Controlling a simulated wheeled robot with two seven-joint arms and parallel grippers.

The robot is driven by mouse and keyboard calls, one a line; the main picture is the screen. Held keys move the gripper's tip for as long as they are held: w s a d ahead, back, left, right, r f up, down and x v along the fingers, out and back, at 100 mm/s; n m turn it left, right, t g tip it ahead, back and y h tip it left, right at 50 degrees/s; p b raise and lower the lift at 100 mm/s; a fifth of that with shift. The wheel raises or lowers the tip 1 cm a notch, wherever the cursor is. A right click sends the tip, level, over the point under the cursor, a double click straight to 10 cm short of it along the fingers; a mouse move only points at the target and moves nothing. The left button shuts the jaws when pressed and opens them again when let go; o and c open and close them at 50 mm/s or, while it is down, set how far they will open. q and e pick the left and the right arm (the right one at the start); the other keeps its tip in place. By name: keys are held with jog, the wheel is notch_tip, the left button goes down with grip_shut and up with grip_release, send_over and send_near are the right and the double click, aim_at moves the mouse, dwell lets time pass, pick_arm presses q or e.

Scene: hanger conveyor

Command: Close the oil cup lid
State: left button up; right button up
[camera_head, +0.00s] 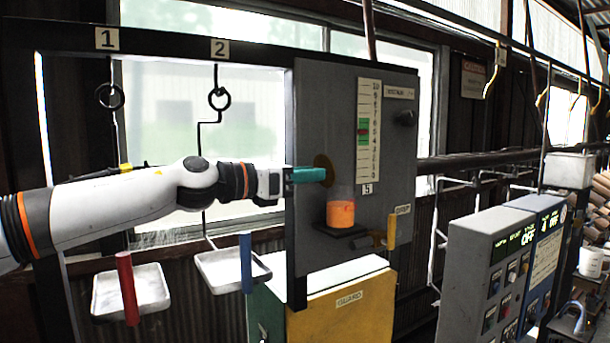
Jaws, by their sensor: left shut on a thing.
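The oil cup (340,214) is a clear cup with orange oil, mounted on the front of a grey panel (315,112). Its lid (322,160) looks like a round brown disc, standing steeply tilted just above the cup's rim, so the cup is open. My left gripper (322,174), with teal fingers, comes in from the left and is shut on the lid. The fingers hide the middle of the lid and its hinge cannot be made out. My right gripper is not in view.
A yellow valve handle (391,232) sits right of the cup, and a scale (368,130) above it. Two hanging trays (130,290) (232,268) are below my left arm. A yellow guard box (340,315) stands beneath the panel; a control cabinet (485,255) is at right.

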aim_at(325, 164)
pick_arm(q)
jog(key=shift+r, duration=0.1)
jog(key=g+y, duration=0.1)
jog(key=d+r+y, duration=0.1)
jog(key=w+r+g+y, duration=0.1)
jog(key=shift+d+g+y, duration=0.25)
jog(key=shift+g+y, duration=0.05)
jog(key=shift+y, duration=0.1)
jog(key=shift+w+d+r+g+y, duration=0.2)
jog(key=shift+w+d+g+y, duration=0.15)
jog(key=shift+g+y, duration=0.45)
jog(key=o, duration=1)
